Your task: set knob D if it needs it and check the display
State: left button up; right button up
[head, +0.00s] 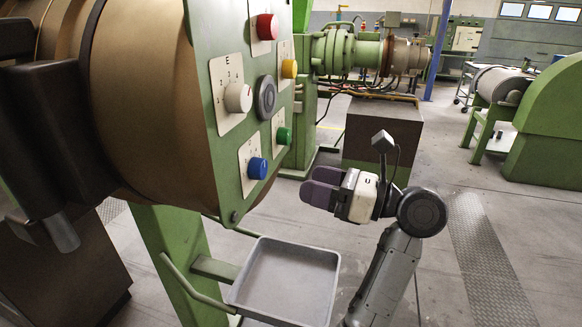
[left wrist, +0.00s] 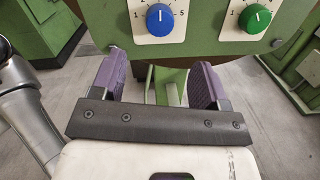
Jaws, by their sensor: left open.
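A green panel (head: 228,150) carries a red knob (head: 267,27), a yellow knob (head: 289,69), a white knob (head: 238,97) on a plate marked E, a green knob (head: 284,136) and a blue knob (head: 257,168). I cannot read which plate is marked D. My left gripper (head: 321,186) is open and empty, right of and below the blue knob. In the left wrist view, its purple fingers stand apart below the panel edge. The blue knob (left wrist: 160,19) has a white mark pointing up there; the green knob (left wrist: 257,19) is to its right. I cannot make out a display.
A grey tray (head: 285,283) sits below the panel on the green frame. A round dark grey part (head: 265,97) is in the panel's middle. A brown cabinet (head: 380,130) stands behind my gripper. Open floor lies to the right.

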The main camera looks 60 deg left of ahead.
pick_arm(q)
jog(key=shift+p+v, duration=0.45)
jog(key=shift+v, duration=1.65)
